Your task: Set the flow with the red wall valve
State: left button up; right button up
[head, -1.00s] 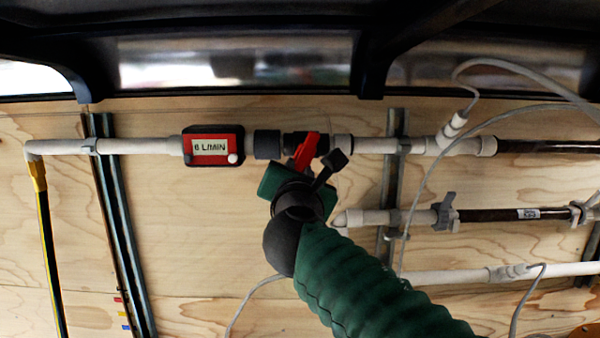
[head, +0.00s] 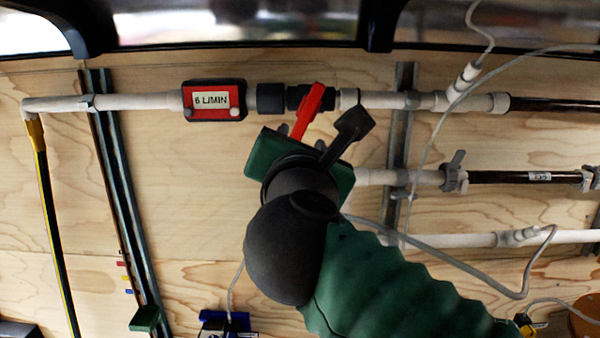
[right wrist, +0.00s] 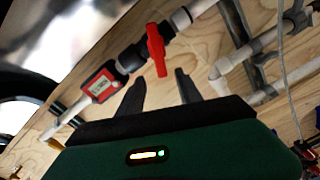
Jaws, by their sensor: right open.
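The red valve handle (head: 308,112) sits on a black valve body in the top white pipe on the wooden wall. It is tilted, upper end to the right. It also shows in the right wrist view (right wrist: 156,48). Left of it in the pipe is a red and black box (head: 212,100) with a label that reads 6 L/MIN. My right gripper (head: 317,130) is open and empty just below the handle in the head view. In the right wrist view its two dark fingers (right wrist: 158,86) are spread, with the handle beyond the tips. My left gripper is not in view.
More pipes with grey clips (head: 453,172) run along the wall at right. Thin grey cables hang across them. Metal rails (head: 125,200) stand at left and behind the pipes. A green block and a blue item (head: 225,322) show at the bottom.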

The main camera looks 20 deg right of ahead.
jog(key=b+v, duration=0.3)
jog(key=v, duration=0.2)
jog(key=shift+s+a+f+b, duration=0.1)
jog(key=shift+s+b, duration=0.1)
jog(key=shift+b, duration=0.1)
